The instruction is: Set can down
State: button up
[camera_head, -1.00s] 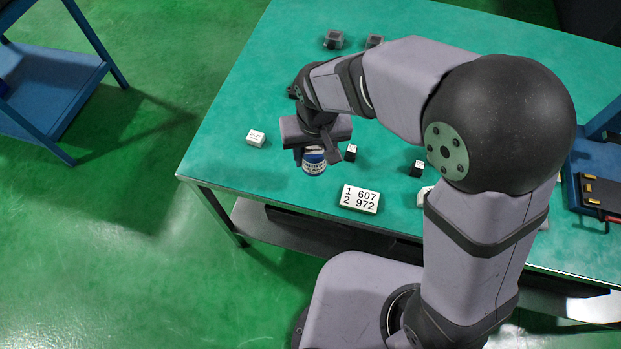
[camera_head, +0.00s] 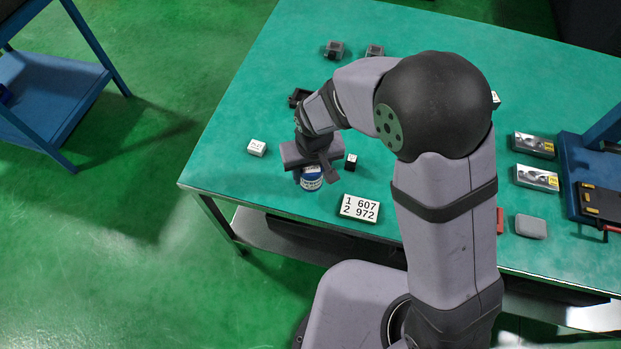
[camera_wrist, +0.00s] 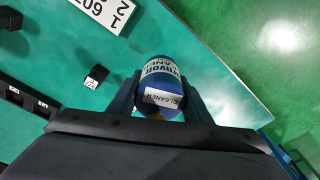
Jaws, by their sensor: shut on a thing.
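The can (camera_head: 311,178) is blue with a white label and is partly hidden under my gripper (camera_head: 313,168) near the front left of the green table. In the wrist view the can (camera_wrist: 160,88) sits between the two fingers of my gripper (camera_wrist: 160,95), which is shut on it. Its label carries dark lettering, and a white tag reading "CLEANER" shows on it. The can is at or very close to the table top; whether its base touches cannot be told.
A white number plate (camera_head: 359,208) lies right of the can. A small black block (camera_head: 351,161) stands close by, and a white block (camera_head: 257,148) lies to the left. The table's front edge (camera_head: 270,206) is near. Two grey metal boxes (camera_head: 535,145) (camera_head: 537,178) lie far right.

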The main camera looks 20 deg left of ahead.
aim_at(311, 168)
jog(key=shift+f+p, duration=0.3)
jog(key=shift+f, duration=1.75)
jog(key=shift+f, duration=0.15)
jog(key=o, duration=1.2)
jog(key=shift+o, duration=0.2)
jog(key=r, duration=0.4)
jog(key=s+r, duration=0.1)
jog(key=r, duration=0.3)
jog(key=r+b, duration=0.1)
jog(key=r, duration=0.3)
jog(key=shift+s+d+r, duration=0.1)
jog(key=shift+s+d, duration=0.05)
jog(key=shift+d, duration=0.2)
